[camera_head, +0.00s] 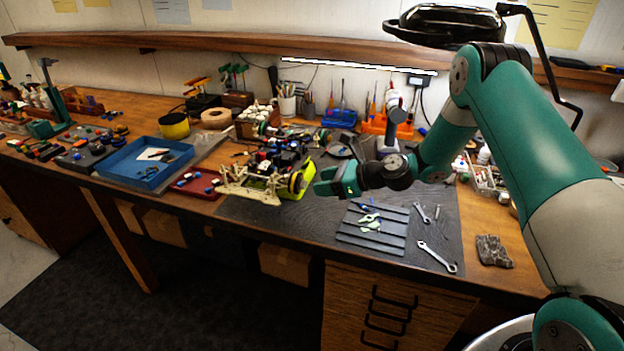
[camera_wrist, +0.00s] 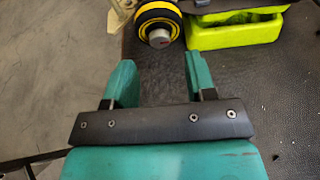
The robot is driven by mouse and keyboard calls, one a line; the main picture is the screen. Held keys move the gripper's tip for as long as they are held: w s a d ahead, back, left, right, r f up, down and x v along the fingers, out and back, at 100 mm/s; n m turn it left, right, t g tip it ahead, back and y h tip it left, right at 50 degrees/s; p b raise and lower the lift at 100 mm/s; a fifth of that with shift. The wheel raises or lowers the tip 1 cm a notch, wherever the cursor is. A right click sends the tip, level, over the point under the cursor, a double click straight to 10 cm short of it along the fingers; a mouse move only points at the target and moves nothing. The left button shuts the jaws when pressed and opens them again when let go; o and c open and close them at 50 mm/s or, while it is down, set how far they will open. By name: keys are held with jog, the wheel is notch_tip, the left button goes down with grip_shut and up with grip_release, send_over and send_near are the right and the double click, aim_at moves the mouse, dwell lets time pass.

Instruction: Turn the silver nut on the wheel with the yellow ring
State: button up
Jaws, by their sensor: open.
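The wheel with the yellow ring (camera_wrist: 158,22) is at the top of the wrist view, a dark tyre with a yellow band. The silver nut (camera_wrist: 159,38) sits at its centre, facing my gripper. In the head view the wheel (camera_head: 296,182) is on the near right end of the cream car chassis (camera_head: 250,186). My gripper (camera_wrist: 160,78) is open and empty, its two green fingers apart. The nut lies beyond the fingertips, roughly in line with the gap and not between them. In the head view my gripper (camera_head: 322,184) is just right of the wheel.
A yellow-green tray (camera_wrist: 235,32) is close to the right finger in the wrist view. A grey ribbed mat (camera_head: 372,228) and wrenches (camera_head: 437,257) lie on the dark work mat. A blue tray (camera_head: 146,166) is at left. The bench's front edge is close to my gripper.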

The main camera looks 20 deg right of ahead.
aim_at(303, 185)
jog(key=shift+p+x, duration=0.35)
jog(key=shift+x, duration=1.65)
grip_shut()
